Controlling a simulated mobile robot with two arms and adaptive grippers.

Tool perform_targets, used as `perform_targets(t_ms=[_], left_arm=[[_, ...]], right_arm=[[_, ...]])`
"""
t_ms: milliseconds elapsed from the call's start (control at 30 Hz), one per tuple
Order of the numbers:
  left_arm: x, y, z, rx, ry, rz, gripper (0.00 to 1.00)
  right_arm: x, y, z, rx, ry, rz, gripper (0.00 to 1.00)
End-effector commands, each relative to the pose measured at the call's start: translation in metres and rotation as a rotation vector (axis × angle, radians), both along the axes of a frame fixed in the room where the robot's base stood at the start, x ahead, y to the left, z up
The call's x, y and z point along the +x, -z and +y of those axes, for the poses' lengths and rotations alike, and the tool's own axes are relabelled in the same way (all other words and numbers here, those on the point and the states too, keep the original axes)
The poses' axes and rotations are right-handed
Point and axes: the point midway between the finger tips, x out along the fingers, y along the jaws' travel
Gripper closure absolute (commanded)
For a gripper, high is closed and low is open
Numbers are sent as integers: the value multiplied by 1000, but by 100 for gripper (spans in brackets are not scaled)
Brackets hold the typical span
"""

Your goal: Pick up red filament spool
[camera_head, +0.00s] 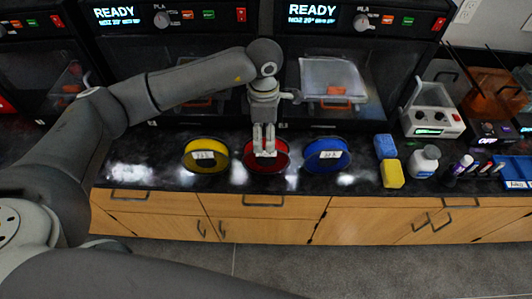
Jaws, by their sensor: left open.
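The red filament spool (281,154) lies on the dark counter, between a yellow spool (190,155) and a blue spool (338,161). It has a white label in its middle. My left gripper (264,151) points down over the red spool, and its fingers cover part of the spool. The fingers are open, with a narrow gap between them. I cannot tell whether they touch the spool. My right gripper is not in view.
Blue and yellow sponges (392,174), a white bottle (424,162) and a soldering station (432,121) stand to the right. The counter's left end (130,175) is clear.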

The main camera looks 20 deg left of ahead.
Motion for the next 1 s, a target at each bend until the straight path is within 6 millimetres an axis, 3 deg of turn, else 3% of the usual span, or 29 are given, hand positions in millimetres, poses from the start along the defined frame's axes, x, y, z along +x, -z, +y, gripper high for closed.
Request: perform_targets(t_ms=[200,333,633,1000], left_arm=[[3,26,-4,-1,0,5,35],[4,43,-4,0,1,4,35],[4,49,-4,-1,1,1,36],[4,48,-4,-1,1,1,84]], right_arm=[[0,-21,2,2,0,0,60],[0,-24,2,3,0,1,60],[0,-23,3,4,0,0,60],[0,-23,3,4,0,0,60]])
